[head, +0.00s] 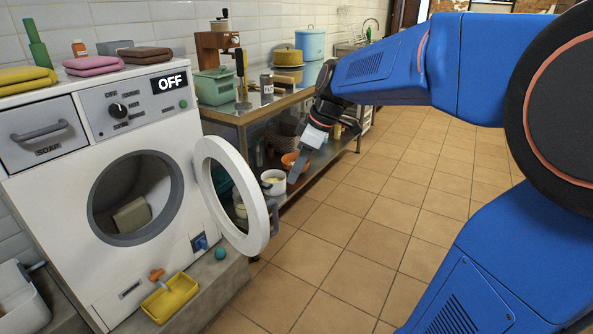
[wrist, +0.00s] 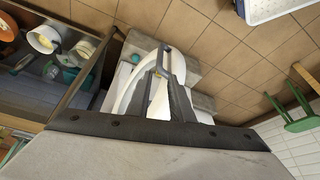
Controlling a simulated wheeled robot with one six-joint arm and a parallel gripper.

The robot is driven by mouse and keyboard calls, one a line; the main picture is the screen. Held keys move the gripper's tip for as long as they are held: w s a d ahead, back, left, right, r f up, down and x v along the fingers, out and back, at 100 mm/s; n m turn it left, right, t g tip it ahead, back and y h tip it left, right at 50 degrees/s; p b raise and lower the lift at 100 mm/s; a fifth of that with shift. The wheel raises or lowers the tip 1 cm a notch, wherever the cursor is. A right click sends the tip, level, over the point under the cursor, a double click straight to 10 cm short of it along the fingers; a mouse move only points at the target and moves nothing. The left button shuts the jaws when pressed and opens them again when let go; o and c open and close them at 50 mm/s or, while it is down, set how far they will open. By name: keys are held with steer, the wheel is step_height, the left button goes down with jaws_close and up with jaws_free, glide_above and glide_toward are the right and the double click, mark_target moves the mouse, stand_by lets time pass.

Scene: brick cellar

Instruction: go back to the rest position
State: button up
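My gripper (head: 300,168) hangs at the end of the blue arm in the head view, pointing down in front of the metal shelf table. In the wrist view the dark fingers (wrist: 162,70) come together at the tips, with nothing seen held between them. The white washing machine (head: 60,220) stands at the left, its panel reading OFF. Its round door (head: 258,222) is swung open, apart from my gripper in the head view. A beige block (head: 132,214) lies inside the drum.
The metal table (head: 243,115) bears a green box, a can and pots. On its lower shelf are an orange bowl (head: 291,161) and a white pot (head: 272,184). A yellow tray (head: 172,297) and a teal ball (head: 220,253) lie before the washer. Tiled floor (head: 350,250) is clear at right.

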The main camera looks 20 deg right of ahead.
stand_by(0.3)
steer(key=s+f+m+h, duration=0.1)
steer(key=s+f+m, duration=0.1)
steer(key=s, duration=0.6)
steer(key=s+f+m+t+h, duration=0.1)
steer(key=s+f+m, duration=0.2)
steer(key=s+m, duration=0.2)
steer(key=s+f+m+t+h, duration=0.1)
steer(key=s+f+m, duration=0.1)
steer(key=s, duration=0.9)
steer(key=shift+d+f+m+h, duration=0.2)
steer(key=shift+d+m+h, duration=0.1)
steer(key=shift+m, duration=0.5)
